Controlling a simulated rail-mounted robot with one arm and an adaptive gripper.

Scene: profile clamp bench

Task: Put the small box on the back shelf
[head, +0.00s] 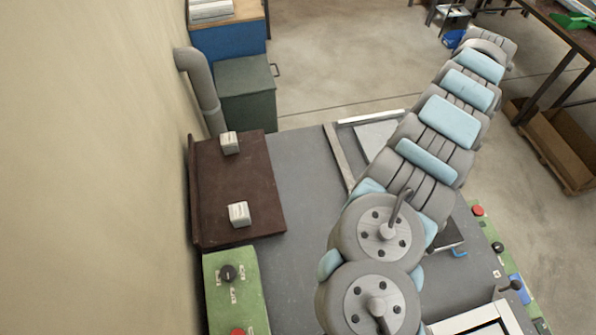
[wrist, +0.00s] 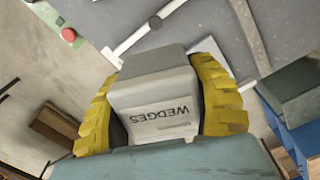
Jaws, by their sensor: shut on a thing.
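My gripper (wrist: 160,72) shows in the wrist view, with yellow ribbed fingers closed on both sides of a small light-grey box (wrist: 158,98). The box has a darker grey top part and the word WEDGES printed on its face. I see floor and part of the bench beyond it. In the head view I cannot make out the gripper or the held box; my arm covers that area. A dark brown shelf (head: 262,188) sits along the wall at the left of the bench. Two small whitish boxes, one farther (head: 230,143) and one nearer (head: 239,214), rest on it, with bare surface between them.
The grey bench top (head: 300,190) is clear beside the shelf. A green control box (head: 230,290) with knobs stands just nearer. A grey pipe (head: 200,85) rises by the shelf's far end. A green cabinet (head: 246,92) stands beyond the bench. A wooden crate (head: 560,150) is on the floor at right.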

